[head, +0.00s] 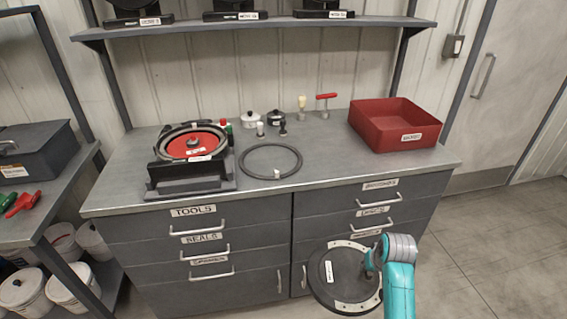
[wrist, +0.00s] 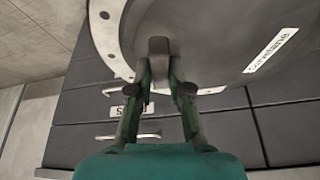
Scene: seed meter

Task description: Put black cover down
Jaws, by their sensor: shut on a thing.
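The black cover (head: 336,277) is a round dark disc with a pale rim bearing holes and a white label. It is held in the air in front of the workbench drawers, low at the right of centre in the head view. In the wrist view the cover (wrist: 215,40) fills the upper part, with its label at the right. My gripper (wrist: 158,75) is shut on a small block at the cover's near side. In the head view the gripper's fingers are largely hidden behind my teal arm and the cover.
The grey bench top (head: 330,160) holds a black meter housing with a red disc (head: 193,144), a black ring (head: 270,160), a red bin (head: 395,125) and several small parts. The bench has free room between ring and bin. A side table (head: 60,190) stands left; open floor (head: 500,240) lies right.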

